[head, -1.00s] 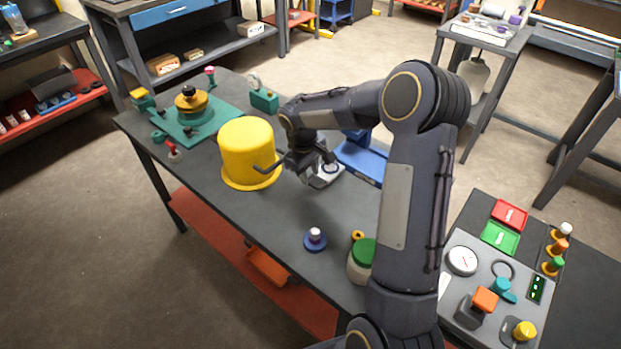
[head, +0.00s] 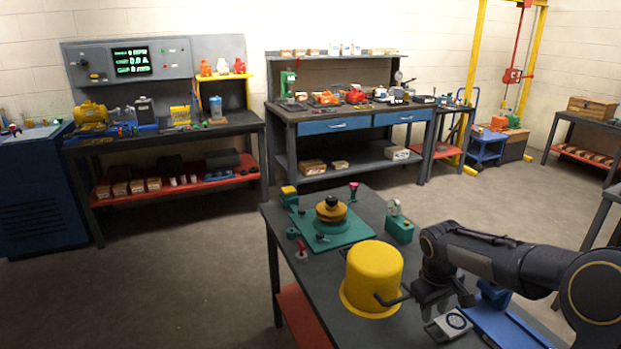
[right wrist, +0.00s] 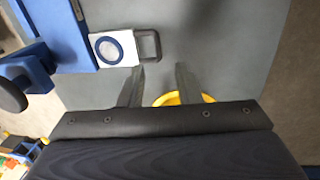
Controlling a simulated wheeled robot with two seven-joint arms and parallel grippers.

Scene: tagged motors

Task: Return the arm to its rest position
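My right gripper (head: 442,303) is low over the dark workbench (head: 335,275), between a yellow drum-shaped cover (head: 374,272) and a white pad with a blue ring (head: 452,323). In the right wrist view, the two fingers of the right gripper (right wrist: 158,82) stand apart with nothing between them. The white pad (right wrist: 108,50) lies beyond the fingertips there, and part of the yellow cover (right wrist: 180,98) shows behind the fingers. My right arm reaches in from the right edge of the head view. My left gripper is in neither current view.
A green fixture (head: 335,235) with a yellow-and-black part stands at the bench's far left. A small green block with a gauge (head: 399,228) is behind the cover. A blue stand (head: 510,328) lies beside the pad. Open floor (head: 180,290) separates this bench from the back benches.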

